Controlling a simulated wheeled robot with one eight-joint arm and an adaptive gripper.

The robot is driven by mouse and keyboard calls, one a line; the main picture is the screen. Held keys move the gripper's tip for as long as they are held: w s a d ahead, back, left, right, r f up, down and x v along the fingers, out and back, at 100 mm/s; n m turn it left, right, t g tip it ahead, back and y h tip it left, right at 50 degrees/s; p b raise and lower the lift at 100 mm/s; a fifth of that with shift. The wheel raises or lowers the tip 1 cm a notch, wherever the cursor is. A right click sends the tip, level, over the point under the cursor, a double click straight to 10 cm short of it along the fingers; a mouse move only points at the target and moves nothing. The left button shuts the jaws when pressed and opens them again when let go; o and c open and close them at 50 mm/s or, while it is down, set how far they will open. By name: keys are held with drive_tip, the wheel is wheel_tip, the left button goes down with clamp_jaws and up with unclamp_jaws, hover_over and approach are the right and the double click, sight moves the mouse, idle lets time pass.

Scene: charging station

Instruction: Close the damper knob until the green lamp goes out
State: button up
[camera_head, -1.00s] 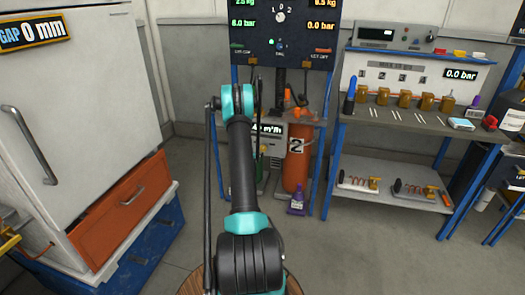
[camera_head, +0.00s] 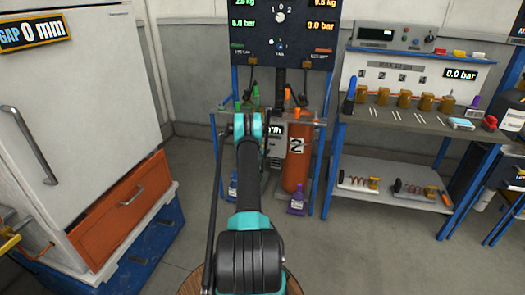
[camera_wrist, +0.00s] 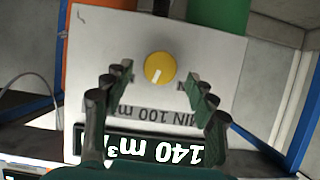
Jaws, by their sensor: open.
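The yellow round damper knob (camera_wrist: 159,67) with a white pointer mark sits on a white panel (camera_wrist: 210,55) in the wrist view. My gripper (camera_wrist: 159,77) is open, with its fingers on either side of the knob and apart from it in the picture; I cannot tell the depth gap. Below the knob, a dark display (camera_wrist: 175,150) reads 140 m³, upside down, under a printed MIN 100 m label. In the head view the white unit (camera_head: 294,150) is partly hidden behind my arm. I cannot make out a lit green lamp on the panel.
An orange cylinder (camera_head: 297,175) marked 2 stands right of the unit, with a purple bottle (camera_head: 297,201) at its foot. A dark gauge board (camera_head: 280,35) hangs above. A workbench (camera_head: 420,122) stands at right and a white cabinet (camera_head: 80,110) at left.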

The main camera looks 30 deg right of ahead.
drive_tip(key=shift+x, duration=1.35)
drive_tip(key=c, duration=1.2)
drive_tip(key=shift+o, duration=0.2)
drive_tip(key=shift+n+g+h, duration=0.5)
drive_tip(key=shift+n+g, duration=0.1)
drive_tip(key=shift+n, duration=0.4)
drive_tip(key=o, duration=1.2)
drive_tip(key=shift+c, duration=0.2)
drive_tip(key=shift+a, duration=0.15)
drive_tip(key=v, duration=1.1)
drive_tip(key=shift+s+a+r, duration=0.2)
drive_tip(key=shift+a, duration=0.1)
